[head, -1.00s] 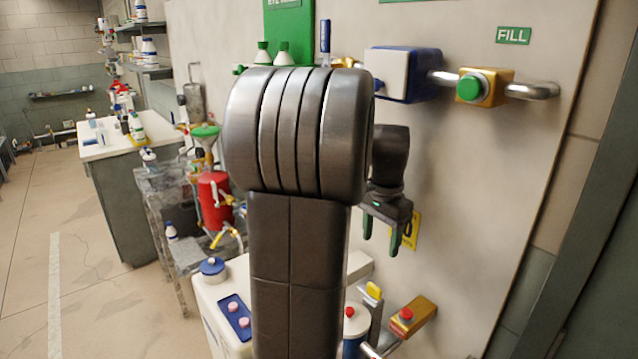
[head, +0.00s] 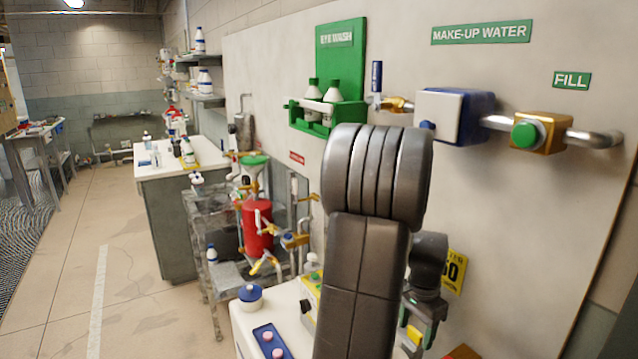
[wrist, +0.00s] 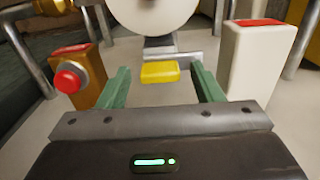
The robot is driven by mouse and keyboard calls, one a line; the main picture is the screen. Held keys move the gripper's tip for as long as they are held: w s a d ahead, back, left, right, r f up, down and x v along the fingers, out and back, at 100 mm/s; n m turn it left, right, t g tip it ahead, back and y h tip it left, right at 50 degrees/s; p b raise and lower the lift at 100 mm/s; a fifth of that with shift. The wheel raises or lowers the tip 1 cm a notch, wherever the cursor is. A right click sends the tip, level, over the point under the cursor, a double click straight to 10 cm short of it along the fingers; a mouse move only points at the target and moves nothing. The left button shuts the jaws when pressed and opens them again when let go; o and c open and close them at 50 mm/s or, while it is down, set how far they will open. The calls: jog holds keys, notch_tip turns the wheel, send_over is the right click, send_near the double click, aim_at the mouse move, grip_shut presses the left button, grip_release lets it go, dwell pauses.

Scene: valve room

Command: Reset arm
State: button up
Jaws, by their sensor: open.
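My gripper (head: 418,335) hangs below my arm at the lower right of the head view, in front of the wall panel. Its two green fingers are spread, with nothing between them. In the wrist view my gripper (wrist: 161,78) is open, pointing toward a yellow block (wrist: 160,72) on a grey fitting. The block appears beyond the fingertips; I cannot tell the gap. A white round body (wrist: 155,14) stands behind the block. My arm hides part of the bench in the head view.
An orange box with a red button (wrist: 72,78) is left of the fingers, and a white red-topped box (wrist: 262,60) is right. A white machine (head: 262,318), red tank (head: 257,228) and wall pipework (head: 497,122) surround my arm. Floor at left is clear.

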aim_at(415, 330)
dwell(0.3)
notch_tip(415, 330, up, 14)
notch_tip(415, 330, down, 14)
jog(key=shift+f, duration=0.1)
jog(key=shift+n, duration=0.3)
jog(key=n, duration=0.3)
jog(key=n+p, duration=0.1)
jog(key=n, duration=0.8)
jog(key=shift+n+p, duration=0.8)
jog(key=shift+n, duration=1.9)
